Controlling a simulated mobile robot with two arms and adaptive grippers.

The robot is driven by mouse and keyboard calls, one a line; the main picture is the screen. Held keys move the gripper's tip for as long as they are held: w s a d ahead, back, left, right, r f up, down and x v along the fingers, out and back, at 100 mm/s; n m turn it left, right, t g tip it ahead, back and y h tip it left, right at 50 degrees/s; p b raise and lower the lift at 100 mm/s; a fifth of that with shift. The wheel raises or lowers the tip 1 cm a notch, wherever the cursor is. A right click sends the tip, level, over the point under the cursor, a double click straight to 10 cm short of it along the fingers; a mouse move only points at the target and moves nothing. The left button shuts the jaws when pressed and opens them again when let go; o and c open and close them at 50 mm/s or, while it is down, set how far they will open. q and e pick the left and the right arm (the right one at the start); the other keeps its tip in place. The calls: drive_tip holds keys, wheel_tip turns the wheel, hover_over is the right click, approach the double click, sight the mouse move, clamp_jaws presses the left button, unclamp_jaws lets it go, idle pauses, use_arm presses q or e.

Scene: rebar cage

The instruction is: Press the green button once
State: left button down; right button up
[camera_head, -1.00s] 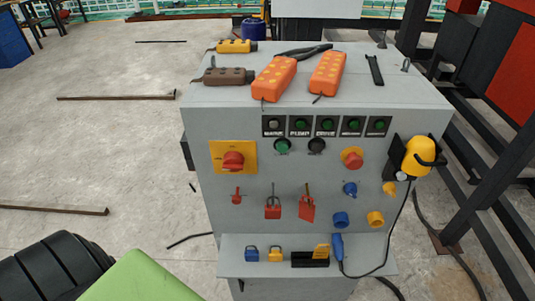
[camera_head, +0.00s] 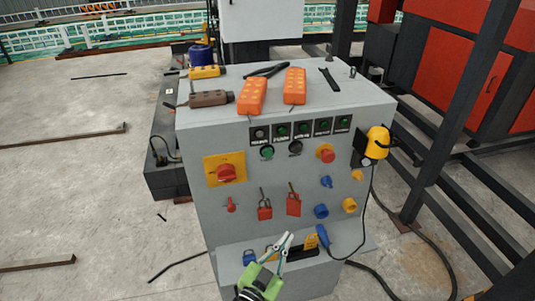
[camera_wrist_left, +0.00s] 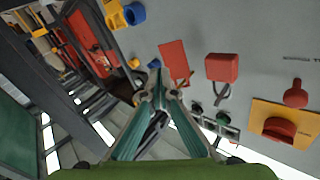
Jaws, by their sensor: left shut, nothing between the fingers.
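The green button (camera_head: 267,152) is a round knob on the upper front of the grey control cabinet (camera_head: 222,140), under a row of labelled green lamps (camera_head: 302,130) and left of a black button (camera_head: 295,149). My left gripper (camera_head: 285,239) is low in front of the cabinet, below and apart from the button. Its fingers are shut and empty, pointing up toward the panel. In the left wrist view the shut fingertips (camera_wrist_left: 153,78) are in front of the panel; small parts there are too unclear to pick out the button. My right gripper is not in view.
A red rotary switch (camera_head: 226,172), a red knob (camera_head: 325,153) and red padlocks (camera_head: 293,205) stick out from the panel. A lower ledge is partly behind my left gripper. Orange pendants (camera_head: 252,95) lie on top. A yellow lamp (camera_head: 377,142) hangs at the right side.

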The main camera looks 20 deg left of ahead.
sight(268, 154)
use_arm(q)
wheel_tip(268, 154, up, 22)
drive_tip(key=s+a+n+t+y+p, duration=0.1)
drive_tip(key=a+t, duration=0.1)
drive_tip(key=t, duration=0.3)
drive_tip(key=shift+s+f+t, duration=0.2)
drive_tip(key=shift+f+t, duration=0.05)
drive_tip(key=shift+t, duration=0.05)
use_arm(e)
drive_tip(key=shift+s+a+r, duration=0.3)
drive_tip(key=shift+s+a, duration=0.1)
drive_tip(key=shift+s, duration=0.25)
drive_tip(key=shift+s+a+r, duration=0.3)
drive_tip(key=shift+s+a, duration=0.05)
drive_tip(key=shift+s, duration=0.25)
use_arm(q)
drive_tip(key=shift+w, duration=0.1)
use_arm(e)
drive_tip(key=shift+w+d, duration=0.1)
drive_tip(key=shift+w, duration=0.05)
